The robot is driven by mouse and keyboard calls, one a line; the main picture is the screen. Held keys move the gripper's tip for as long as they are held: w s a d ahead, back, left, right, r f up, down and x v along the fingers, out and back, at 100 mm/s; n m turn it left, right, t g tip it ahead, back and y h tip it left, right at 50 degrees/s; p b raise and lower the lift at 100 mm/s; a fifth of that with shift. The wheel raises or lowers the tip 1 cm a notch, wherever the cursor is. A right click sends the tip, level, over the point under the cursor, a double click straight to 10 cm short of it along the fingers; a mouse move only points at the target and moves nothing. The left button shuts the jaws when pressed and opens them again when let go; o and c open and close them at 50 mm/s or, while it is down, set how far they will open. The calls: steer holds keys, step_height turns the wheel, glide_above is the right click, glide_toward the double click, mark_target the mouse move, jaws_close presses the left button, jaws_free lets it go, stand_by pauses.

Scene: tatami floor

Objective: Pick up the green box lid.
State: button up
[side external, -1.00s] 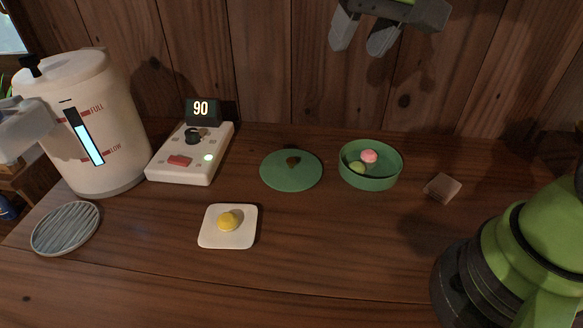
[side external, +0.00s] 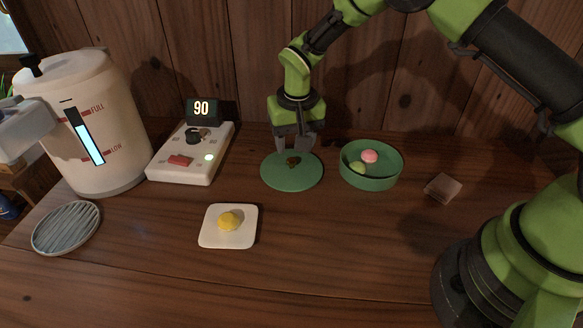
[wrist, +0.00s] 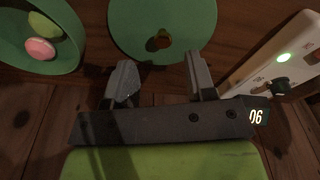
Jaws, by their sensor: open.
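The green box lid (side external: 291,177) is a flat round disc with a small brown knob (side external: 293,161) in its middle, lying on the wooden table. It also shows at the top of the wrist view (wrist: 135,25), with the knob (wrist: 160,41) near its lower edge. My gripper (side external: 296,146) is above the lid's far edge, pointing down, close to the knob. In the wrist view the two fingers (wrist: 160,76) are apart with nothing between them, and the knob lies just beyond the fingertips. I cannot tell the exact height of the fingertips over the lid.
A green round box (side external: 370,183) with a pink and a green ball stands right of the lid. A control panel (side external: 190,165) and a large white kettle (side external: 80,125) are on the left. A white dish (side external: 228,240) with a yellow sweet is in front; a small brown block (side external: 442,187) is at right.

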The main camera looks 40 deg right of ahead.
mark_target(292, 159)
steer(key=f, duration=0.2)
steer(key=w+f, duration=0.1)
steer(key=f, duration=0.2)
steer(key=shift+f, duration=0.15)
jaws_close()
